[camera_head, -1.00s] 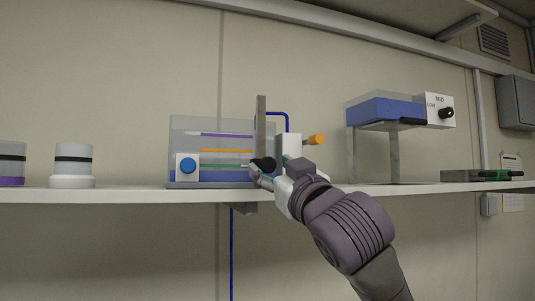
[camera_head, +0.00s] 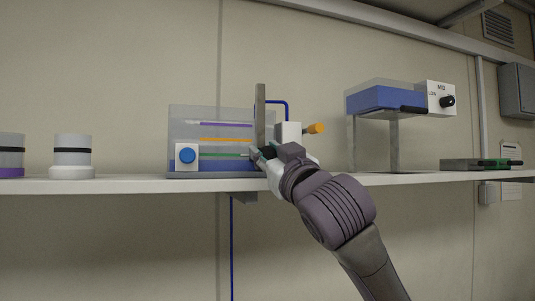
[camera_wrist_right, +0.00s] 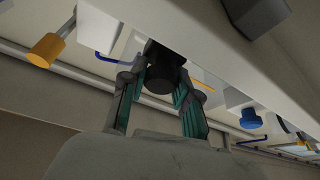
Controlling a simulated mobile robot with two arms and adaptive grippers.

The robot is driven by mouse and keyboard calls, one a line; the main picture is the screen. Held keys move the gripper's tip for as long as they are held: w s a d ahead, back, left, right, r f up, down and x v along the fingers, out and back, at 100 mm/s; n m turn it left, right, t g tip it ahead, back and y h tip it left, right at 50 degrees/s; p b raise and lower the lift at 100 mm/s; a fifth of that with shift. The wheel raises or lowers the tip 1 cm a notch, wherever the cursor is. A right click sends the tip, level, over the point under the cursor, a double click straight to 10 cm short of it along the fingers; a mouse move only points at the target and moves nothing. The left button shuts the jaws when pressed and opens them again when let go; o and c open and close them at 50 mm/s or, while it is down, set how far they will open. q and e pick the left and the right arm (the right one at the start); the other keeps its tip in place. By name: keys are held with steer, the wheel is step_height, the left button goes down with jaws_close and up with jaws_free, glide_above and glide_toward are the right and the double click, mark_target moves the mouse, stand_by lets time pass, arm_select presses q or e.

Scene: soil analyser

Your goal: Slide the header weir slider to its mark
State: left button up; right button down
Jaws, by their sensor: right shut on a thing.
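The header weir slider (camera_head: 260,112) is an upright grey plate at the right end of a clear tank (camera_head: 185,125) in the head view. Its black knob (camera_wrist_right: 162,76) shows in the right wrist view between the teal-padded fingers of my right gripper (camera_wrist_right: 158,92). My right gripper (camera_head: 265,155) is shut on this knob and partly hides it in the head view. The tank carries a purple line (camera_head: 230,125), an orange line (camera_head: 225,140) and a green line (camera_head: 220,155), one above another. Which one is the mark cannot be told. My left gripper is not in view.
A white block (camera_head: 289,132) with an orange knob (camera_head: 317,128) stands right of the slider. A blue knob (camera_head: 187,156) is on the tank's left. White jars (camera_head: 73,155) stand left, and a blue-bodied unit (camera_head: 385,103) stands right. The shelf edge (camera_head: 130,185) runs below.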

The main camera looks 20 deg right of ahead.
mark_target(259, 117)
step_height(259, 117, up, 6)
steer(key=p, duration=0.4)
steer(key=shift+r, duration=0.15)
steer(key=c, duration=0.8)
jaws_free()
steer(key=shift+f, duration=0.2)
steer(key=v, duration=1.2)
